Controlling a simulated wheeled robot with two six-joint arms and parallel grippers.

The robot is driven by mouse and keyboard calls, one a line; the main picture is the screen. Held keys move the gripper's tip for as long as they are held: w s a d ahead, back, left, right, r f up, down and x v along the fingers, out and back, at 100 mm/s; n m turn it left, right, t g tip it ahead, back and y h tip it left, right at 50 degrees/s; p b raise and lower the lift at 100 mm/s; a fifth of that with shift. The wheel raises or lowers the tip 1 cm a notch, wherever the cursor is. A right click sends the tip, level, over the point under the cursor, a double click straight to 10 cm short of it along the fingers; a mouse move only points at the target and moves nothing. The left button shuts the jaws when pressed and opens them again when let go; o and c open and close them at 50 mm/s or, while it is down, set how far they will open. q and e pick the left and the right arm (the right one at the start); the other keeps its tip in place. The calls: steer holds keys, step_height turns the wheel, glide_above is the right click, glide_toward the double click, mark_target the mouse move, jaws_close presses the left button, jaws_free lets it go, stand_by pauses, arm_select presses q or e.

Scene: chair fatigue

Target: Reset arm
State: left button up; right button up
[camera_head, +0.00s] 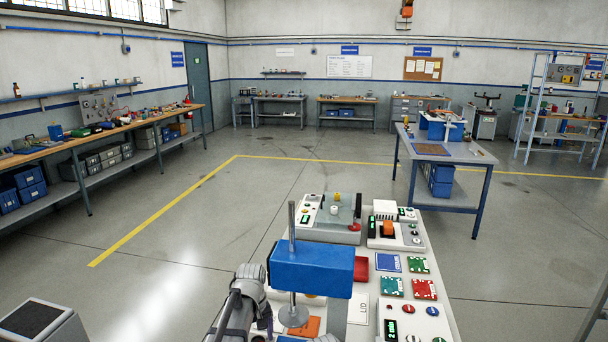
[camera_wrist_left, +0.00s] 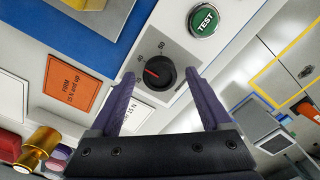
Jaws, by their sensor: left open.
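A blue block (camera_head: 312,268) on an upright metal rod (camera_head: 291,225) stands over the light bench, with a round metal foot (camera_head: 293,315) below it. My left arm (camera_head: 248,285) is in front, left of the block; its gripper is mostly hidden in the head view. In the left wrist view my left gripper (camera_wrist_left: 160,80) is open, its purple fingers on either side of a black dial knob (camera_wrist_left: 158,72) with a red pointer. I cannot tell whether they touch it. A green TEST button (camera_wrist_left: 204,20) is above right. My right gripper is not in view.
An orange card (camera_wrist_left: 72,85) and a brass-coloured cylinder (camera_wrist_left: 38,148) lie left of the knob. Beyond the block, the bench holds a device with a dark plate (camera_head: 330,222), a red tray (camera_head: 361,268) and several coloured cards. Open floor (camera_head: 180,260) lies to the left.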

arm_select(q)
steer(key=shift+n, duration=0.9)
steer(key=shift+r+p, duration=0.9)
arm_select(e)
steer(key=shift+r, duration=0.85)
